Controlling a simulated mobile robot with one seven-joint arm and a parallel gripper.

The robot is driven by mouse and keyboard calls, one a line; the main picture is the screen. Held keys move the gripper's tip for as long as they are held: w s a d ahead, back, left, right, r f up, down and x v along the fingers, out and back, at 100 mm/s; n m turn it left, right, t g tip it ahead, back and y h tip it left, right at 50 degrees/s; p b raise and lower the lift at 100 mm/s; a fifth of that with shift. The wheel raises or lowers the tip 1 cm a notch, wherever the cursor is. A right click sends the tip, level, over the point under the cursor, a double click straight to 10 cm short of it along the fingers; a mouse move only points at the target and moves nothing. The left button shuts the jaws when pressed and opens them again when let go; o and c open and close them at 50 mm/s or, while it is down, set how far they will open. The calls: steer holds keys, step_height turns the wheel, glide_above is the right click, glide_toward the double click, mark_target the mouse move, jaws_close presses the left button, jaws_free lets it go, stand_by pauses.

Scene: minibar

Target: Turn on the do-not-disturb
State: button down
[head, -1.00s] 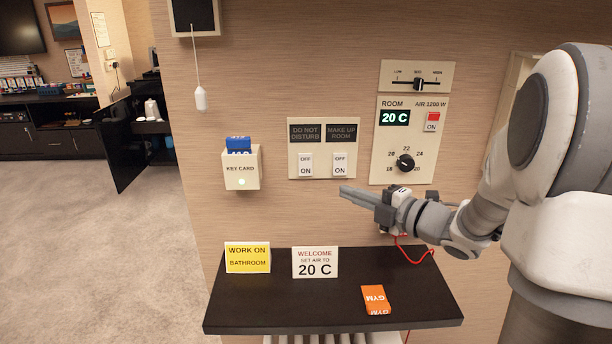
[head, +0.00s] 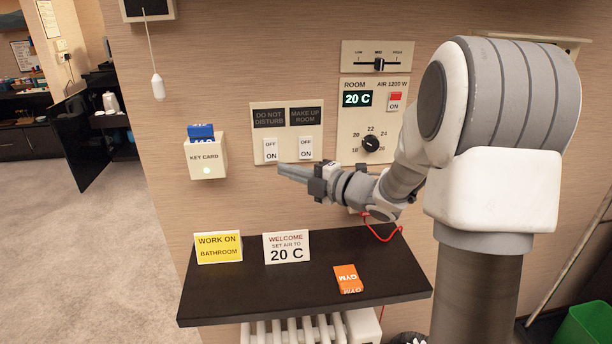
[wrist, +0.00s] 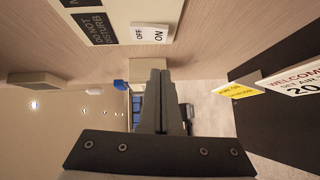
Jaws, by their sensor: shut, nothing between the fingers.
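The do-not-disturb switch (head: 270,150) is a white rocker marked OFF above and ON below, under a dark, unlit DO NOT DISTURB label (head: 269,118). In the wrist view the switch (wrist: 150,34) is at the top, and its label (wrist: 98,28) is beside it. The make-up-room switch (head: 306,148) is just to its right, under its own dark label (head: 306,117). My gripper (head: 281,169) is shut and empty, its tips just below the two switches in the head view. In the wrist view the closed fingers (wrist: 160,75) appear apart from the switch.
A key card holder (head: 207,160) with a blue card is on the left. The thermostat panel (head: 352,148) is on the right.

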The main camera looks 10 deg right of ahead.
mark_target(268, 159)
steer(key=shift+w+a+f, duration=0.1)
steer(key=shift+w+a, duration=0.05)
steer(key=shift+w, duration=0.8)
steer(key=shift+w+a+f, duration=0.15)
steer(key=shift+w+a, duration=0.05)
steer(key=shift+w, duration=0.75)
steer(key=shift+w+a+f, duration=0.1)
steer(key=shift+w+a, duration=0.05)
steer(key=shift+w, duration=0.8)
steer(key=shift+w+f+b, duration=0.2)
steer(key=shift+f+b, duration=0.2)
steer(key=shift+b, duration=0.7)
steer(key=shift+w+r+n+b, duration=0.1)
steer(key=shift+n+b, duration=0.2)
steer(key=shift+r+p, duration=0.2)
steer(key=shift+p, duration=0.1)
